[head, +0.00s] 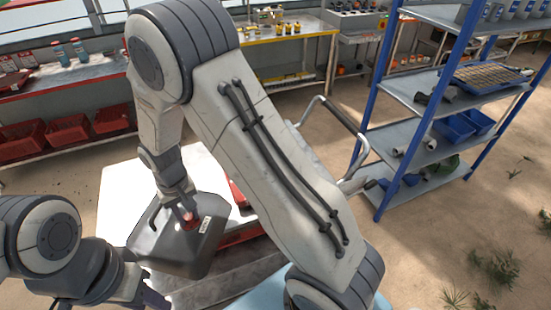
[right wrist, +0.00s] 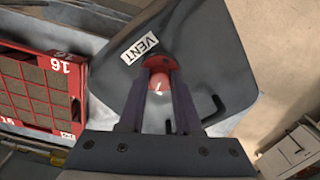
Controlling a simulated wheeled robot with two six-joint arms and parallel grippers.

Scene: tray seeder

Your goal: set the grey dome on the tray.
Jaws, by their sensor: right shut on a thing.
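The grey dome (head: 178,245) is a dark, flat-topped cover with a red knob and a white VENT label. In the right wrist view the dome (right wrist: 225,75) fills the upper middle. My right gripper (head: 187,217) is shut on its red knob (right wrist: 160,80), with a finger on each side. A red tray (right wrist: 62,68) with brown cells and the number 16 lies left of the dome in that view. In the head view only red parts of the tray (head: 238,236) show beside the dome and my right arm. My left gripper (head: 152,298) is at the bottom left, its fingertips partly cut off.
A white bench top (head: 118,190) lies around and behind the dome. A blue-posted shelf rack (head: 410,90) stands at the right. Red bins (head: 68,130) sit under a bench at the left. Sandy floor is open at the right.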

